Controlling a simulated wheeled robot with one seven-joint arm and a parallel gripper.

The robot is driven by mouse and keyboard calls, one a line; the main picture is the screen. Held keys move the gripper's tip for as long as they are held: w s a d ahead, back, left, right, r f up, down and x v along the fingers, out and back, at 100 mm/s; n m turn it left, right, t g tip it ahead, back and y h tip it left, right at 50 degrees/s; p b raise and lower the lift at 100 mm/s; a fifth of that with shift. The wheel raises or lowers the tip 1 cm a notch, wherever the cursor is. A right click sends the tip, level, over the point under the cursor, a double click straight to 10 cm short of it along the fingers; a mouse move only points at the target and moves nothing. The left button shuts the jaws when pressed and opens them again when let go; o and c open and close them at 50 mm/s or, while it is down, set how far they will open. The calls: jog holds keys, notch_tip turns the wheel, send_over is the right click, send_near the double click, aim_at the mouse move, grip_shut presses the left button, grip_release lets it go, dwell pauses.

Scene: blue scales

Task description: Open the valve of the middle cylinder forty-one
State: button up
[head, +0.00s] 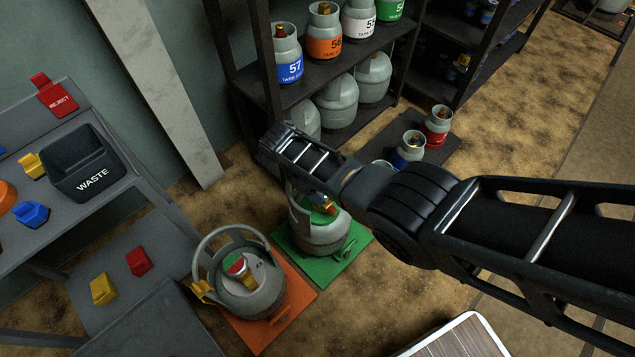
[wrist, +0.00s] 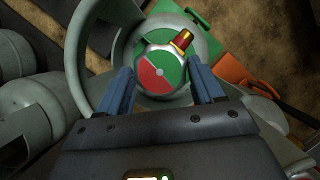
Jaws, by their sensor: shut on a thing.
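A grey gas cylinder (head: 318,238) stands upright on a green mat (head: 352,250), partly hidden under my arm. Its number does not show. In the wrist view its round valve knob (wrist: 160,74) has a dial with a red part at the lower left and a green part around the rest. A brass outlet with a red band (wrist: 183,40) points up and right beside the knob. My gripper (wrist: 161,78) reaches inside the cylinder's collar (wrist: 87,60) and is shut on the knob, a blue finger on each side. In the head view my arm hides most of the gripper.
Another grey cylinder (head: 250,290) with a red and green knob stands on an orange mat (head: 287,318) at the front left. Cylinders (head: 409,152) stand at the right behind my arm. A shelf (head: 330,68) of cylinders is behind, a bench with a waste bin (head: 85,165) left.

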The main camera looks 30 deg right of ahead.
dwell(0.3)
jog(key=o, duration=1)
jog(key=shift+o, duration=0.2)
jog(key=p+v, duration=0.3)
jog(key=v, duration=0.4)
jog(key=shift+a+r+p, duration=0.2)
jog(key=shift+r+p, duration=0.1)
jog(key=shift+r, duration=0.05)
